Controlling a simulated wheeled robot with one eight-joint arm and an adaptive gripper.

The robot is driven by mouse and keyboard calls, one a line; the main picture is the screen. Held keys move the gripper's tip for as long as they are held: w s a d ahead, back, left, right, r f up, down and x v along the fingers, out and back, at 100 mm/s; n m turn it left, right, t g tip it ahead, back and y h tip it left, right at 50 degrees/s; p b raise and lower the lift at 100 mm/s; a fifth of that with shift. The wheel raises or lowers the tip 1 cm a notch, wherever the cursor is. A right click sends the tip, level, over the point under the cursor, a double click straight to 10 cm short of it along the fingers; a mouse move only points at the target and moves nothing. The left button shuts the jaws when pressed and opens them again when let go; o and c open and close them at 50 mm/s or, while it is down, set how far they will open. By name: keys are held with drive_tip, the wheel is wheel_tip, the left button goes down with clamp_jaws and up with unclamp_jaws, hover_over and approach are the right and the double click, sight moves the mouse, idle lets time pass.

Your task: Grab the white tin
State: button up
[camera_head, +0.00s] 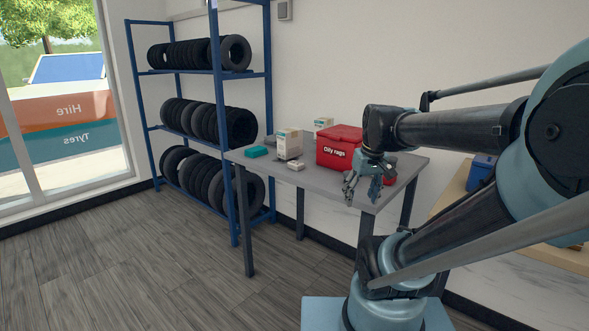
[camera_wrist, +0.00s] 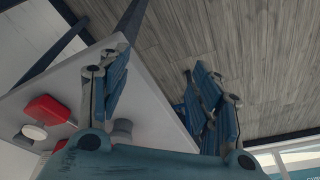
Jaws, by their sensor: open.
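My gripper (camera_head: 361,194) is open and empty, fingers pointing down by the front right part of the grey table (camera_head: 265,163), in front of the red box. The wrist view shows its spread fingers (camera_wrist: 156,78) with floor and table edge between and behind them. I cannot clearly make out a white tin in the head view. In the wrist view a round, whitish thing (camera_wrist: 34,131) sits beside red things on the table; it may be the tin. A grey round thing (camera_wrist: 122,128) is close to the left finger, partly hidden.
A red box marked "Oily rags" (camera_head: 339,147), a white carton (camera_head: 289,143), a small white block (camera_head: 296,166) and a teal box (camera_head: 256,152) stand on the table. A blue tyre rack (camera_head: 229,72) is behind left. The floor (camera_head: 150,250) in front is clear.

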drive_tip(key=w+a+r+n+y, duration=0.1)
drive_tip(key=w+a+r+n, duration=0.15)
drive_tip(key=w+r, duration=0.35)
drive_tip(key=w+a+r+n, duration=0.1)
drive_tip(key=w+a+r, duration=0.25)
drive_tip(key=w, duration=0.45)
drive_tip(key=n+y, duration=0.2)
drive_tip(key=n, duration=0.2)
approach(296, 163)
drive_tip(key=shift+w+a+f+m, duration=0.15)
drive_tip(key=shift+w+a+f, duration=0.05)
drive_tip(key=shift+a+f, duration=0.25)
drive_tip(key=shift+w+a+f+m, duration=0.1)
drive_tip(key=shift+w+a+f, duration=0.1)
drive_tip(key=shift+a+f, duration=0.25)
drive_tip(key=shift+d+x, duration=0.15)
drive_tip(key=shift+x, duration=0.95)
drive_tip(key=shift+d+x, duration=0.15)
drive_tip(key=shift+x, duration=0.9)
drive_tip(key=shift+d+x, duration=0.2)
drive_tip(key=shift+x, duration=0.9)
drive_tip(key=shift+f, duration=0.1)
drive_tip(key=c, duration=1.1)
